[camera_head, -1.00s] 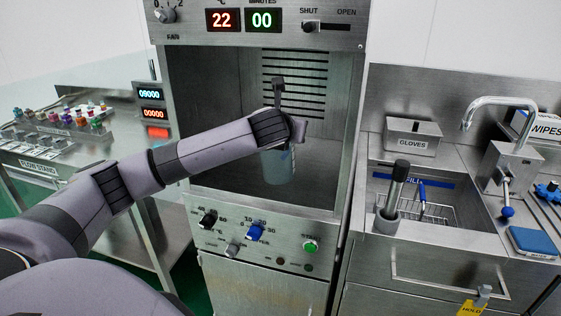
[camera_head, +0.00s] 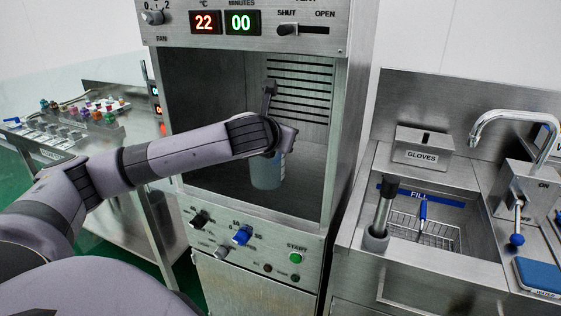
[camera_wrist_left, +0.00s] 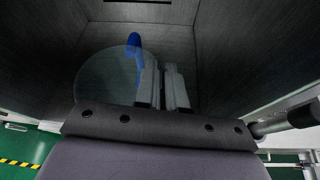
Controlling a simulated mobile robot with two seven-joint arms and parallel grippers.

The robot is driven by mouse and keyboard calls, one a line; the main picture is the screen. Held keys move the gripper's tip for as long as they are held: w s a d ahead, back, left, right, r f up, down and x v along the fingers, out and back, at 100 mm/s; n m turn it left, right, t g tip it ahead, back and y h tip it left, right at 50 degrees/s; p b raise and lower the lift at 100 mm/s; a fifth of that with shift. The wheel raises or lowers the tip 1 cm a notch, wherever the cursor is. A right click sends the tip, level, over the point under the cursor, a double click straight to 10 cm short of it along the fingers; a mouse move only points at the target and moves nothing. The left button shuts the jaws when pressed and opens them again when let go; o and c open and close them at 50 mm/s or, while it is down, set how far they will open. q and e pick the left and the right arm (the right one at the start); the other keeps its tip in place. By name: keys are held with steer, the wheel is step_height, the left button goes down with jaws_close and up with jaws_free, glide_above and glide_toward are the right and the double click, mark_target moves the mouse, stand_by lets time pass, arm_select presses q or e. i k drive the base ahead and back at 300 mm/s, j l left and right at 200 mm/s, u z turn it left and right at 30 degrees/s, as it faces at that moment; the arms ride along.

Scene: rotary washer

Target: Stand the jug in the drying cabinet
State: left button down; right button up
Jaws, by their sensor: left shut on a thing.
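The jug (camera_head: 266,172) is a translucent bluish vessel inside the open drying cabinet (camera_head: 342,150). It looks upright, near the cabinet floor; I cannot tell whether its base touches. My left arm reaches in from the left, and the wrist hides the top of the jug and the fingers in the head view. In the left wrist view the jug (camera_wrist_left: 100,78) shows as a round, clear shape with a blue part (camera_wrist_left: 134,42) at its far rim. My left gripper (camera_wrist_left: 162,72) is shut at the jug's right side, seemingly on its handle. My right gripper is not in view.
The cabinet's panel has a blue knob (camera_head: 242,235) and a green start button (camera_head: 296,258). A sink with a wire basket (camera_head: 425,230), a glove box (camera_head: 422,146) and a tap (camera_head: 515,118) stand to the right. A bench with small coloured items (camera_head: 85,115) is at the left.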

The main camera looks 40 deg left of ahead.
mark_target(297, 162)
steer(key=i+j, duration=0.65)
steer(key=i, duration=0.05)
